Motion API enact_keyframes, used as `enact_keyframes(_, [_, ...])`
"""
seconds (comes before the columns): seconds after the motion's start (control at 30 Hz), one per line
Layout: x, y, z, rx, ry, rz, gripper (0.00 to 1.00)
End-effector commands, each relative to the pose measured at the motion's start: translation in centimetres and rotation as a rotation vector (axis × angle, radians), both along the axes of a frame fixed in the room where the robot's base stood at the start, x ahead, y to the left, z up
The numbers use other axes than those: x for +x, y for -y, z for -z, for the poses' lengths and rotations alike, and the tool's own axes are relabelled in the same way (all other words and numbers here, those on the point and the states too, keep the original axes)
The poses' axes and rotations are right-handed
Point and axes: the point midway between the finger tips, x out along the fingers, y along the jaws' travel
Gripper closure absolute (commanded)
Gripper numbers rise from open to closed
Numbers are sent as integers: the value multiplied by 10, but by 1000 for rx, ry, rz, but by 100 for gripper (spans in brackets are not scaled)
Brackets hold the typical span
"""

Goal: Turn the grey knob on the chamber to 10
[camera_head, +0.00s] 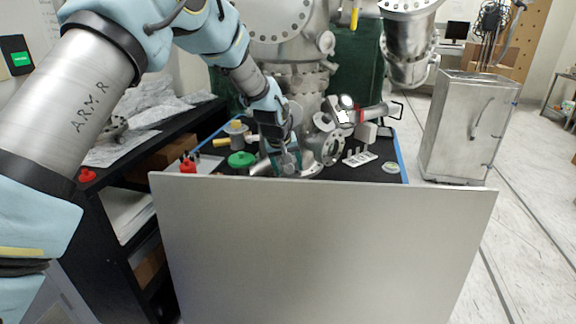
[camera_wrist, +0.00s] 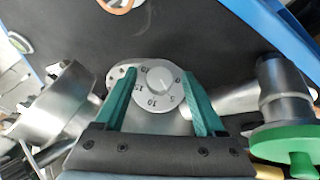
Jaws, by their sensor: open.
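The grey knob (camera_wrist: 160,77) sits on a round light dial plate (camera_wrist: 152,104) with dark numbers around its edge. I cannot make out a pointer mark on the knob. My gripper (camera_wrist: 159,80) is open, with one green finger on each side of the dial and visible gaps to the knob. In the head view my gripper (camera_head: 284,155) is over the chamber's lower fittings, and the knob is too small to make out clearly there.
The steel chamber (camera_head: 325,85) stands behind my gripper. A green-handled valve (camera_wrist: 285,138) is at the right of the wrist view, and a metal flange (camera_wrist: 60,100) at the left. A large grey panel (camera_head: 320,250) stands in front. Dark bench surface (camera_wrist: 190,32) lies clear beyond the knob.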

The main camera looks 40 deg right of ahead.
Motion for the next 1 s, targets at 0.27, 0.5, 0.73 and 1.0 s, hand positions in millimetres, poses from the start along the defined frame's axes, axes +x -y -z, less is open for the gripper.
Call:
enact_keyframes(0.27, [0,0,1,0,0,1,32])
enact_keyframes(0.5, [0,0,1,0,0,1,59])
enact_keyframes(0.73, [0,0,0,0,0,1,84])
enact_keyframes(1.0, [0,0,0,0,0,1,100])
